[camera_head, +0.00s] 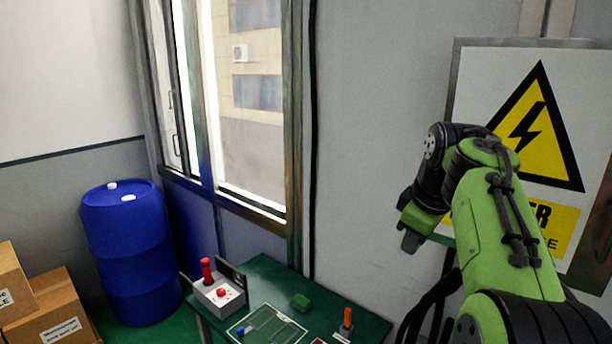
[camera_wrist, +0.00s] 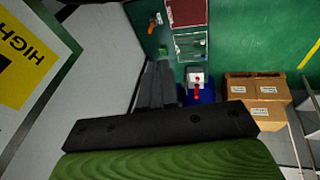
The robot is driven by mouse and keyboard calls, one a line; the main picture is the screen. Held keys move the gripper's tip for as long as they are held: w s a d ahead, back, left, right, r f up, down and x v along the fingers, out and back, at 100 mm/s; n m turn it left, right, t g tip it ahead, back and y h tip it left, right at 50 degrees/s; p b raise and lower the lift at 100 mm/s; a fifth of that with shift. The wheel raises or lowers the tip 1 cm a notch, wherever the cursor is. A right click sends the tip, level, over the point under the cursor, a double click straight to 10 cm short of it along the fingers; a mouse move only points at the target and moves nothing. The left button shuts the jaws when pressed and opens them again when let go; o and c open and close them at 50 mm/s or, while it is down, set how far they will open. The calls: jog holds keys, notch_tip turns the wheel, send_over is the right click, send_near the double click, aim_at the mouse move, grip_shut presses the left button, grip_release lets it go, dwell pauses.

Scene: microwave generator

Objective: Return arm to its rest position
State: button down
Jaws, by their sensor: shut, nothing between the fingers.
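My green and black arm is raised at the right of the head view, in front of a warning sign. My gripper (camera_head: 411,238) points downward to the left of the sign, above and apart from the green table. In the wrist view the fingers of my gripper (camera_wrist: 156,86) lie together, shut and empty. The warning sign (camera_head: 470,70) with a yellow triangle is partly hidden by my arm.
The green table (camera_head: 262,270) bears a white box with a red stick and button (camera_head: 218,293), a green block (camera_head: 301,302), an orange-handled item (camera_head: 346,322) and a clear tray (camera_head: 243,322). A blue barrel (camera_head: 130,250) and cardboard boxes (camera_head: 55,320) stand left. A window (camera_head: 245,120) is behind.

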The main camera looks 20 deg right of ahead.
jog(key=s+a+f+m+b, duration=0.1)
jog(key=s+a+f, duration=0.25)
jog(key=a, duration=0.55)
jog(key=s+a+f+m+b, duration=0.1)
jog(key=s+a+f+b, duration=0.2)
jog(key=a, duration=0.6)
jog(key=s+a+f+m+t+y, duration=0.1)
jog(key=s+a+f, duration=0.4)
jog(key=s+f, duration=0.6)
jog(key=shift+f+m+t, duration=0.3)
jog(key=shift+f+m, duration=0.55)
jog(key=shift+m, duration=0.05)
